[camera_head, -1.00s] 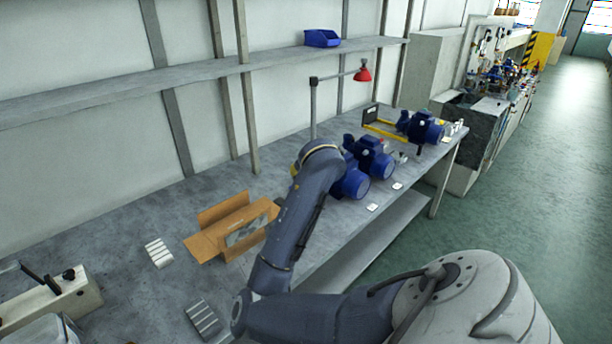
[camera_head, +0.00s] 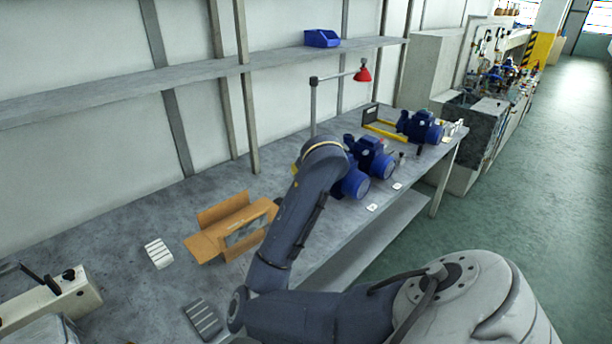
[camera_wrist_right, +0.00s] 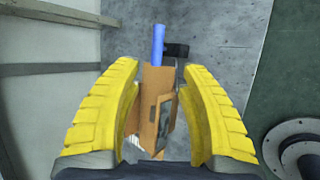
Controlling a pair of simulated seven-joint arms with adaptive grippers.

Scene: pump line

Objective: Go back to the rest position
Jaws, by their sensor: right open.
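My right arm reaches across the grey workbench (camera_head: 130,215) in the head view. Behind the gap is an open cardboard box (camera_wrist_right: 150,95), standing on the bench apart from the fingers. The same box (camera_head: 205,243) shows left of my arm in the head view. My left gripper is in neither view.
Blue pump motors (camera_head: 376,163) stand beyond my arm, partly hidden. A red lamp (camera_head: 362,74) hangs over the bench. A blue bin (camera_head: 322,38) sits on the shelf (camera_head: 110,90). A ribbed pale block (camera_head: 158,253) lies left of the box. Green floor is clear at right.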

